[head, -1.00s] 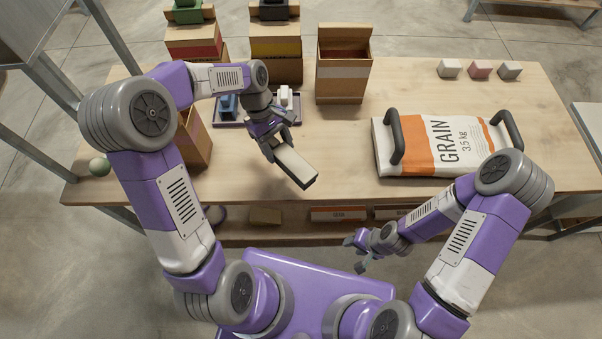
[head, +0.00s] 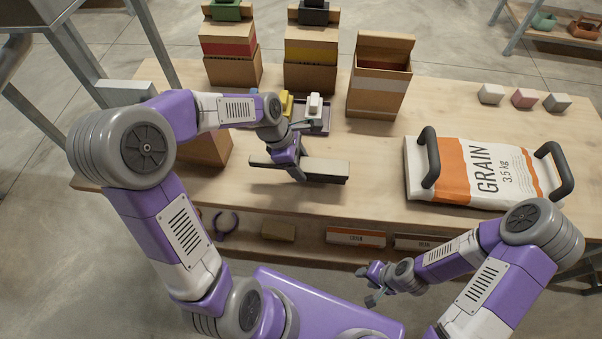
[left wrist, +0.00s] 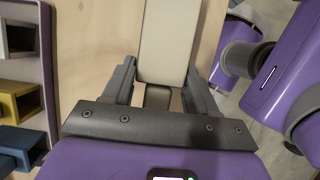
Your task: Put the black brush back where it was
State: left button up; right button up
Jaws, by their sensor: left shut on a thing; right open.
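A long brush (head: 325,169) with a pale cream top and a dark underside lies across my left gripper (head: 296,173). The gripper is shut on it near its middle, over the bare table front. Whether the brush touches the table I cannot tell. In the left wrist view the pale back of the brush (left wrist: 163,42) runs up between the two fingers (left wrist: 160,88). My right gripper (head: 371,284) is open and empty, in front of the table's front edge.
A dark tray (head: 322,131) with small scoops stands behind the brush. An open carton (head: 380,84) and two filled bins are at the back. A cardboard box (head: 205,148) is left, partly behind my arm. A grain sack (head: 470,168) with black handles lies right.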

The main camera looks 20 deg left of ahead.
pick_arm(q)
jog(key=shift+f+b, duration=0.6)
jog(key=shift+f, duration=1.3)
jog(key=shift+f, duration=0.15)
jog(key=o, duration=1)
jog(key=p+v, duration=0.4)
jog(key=v, duration=0.8)
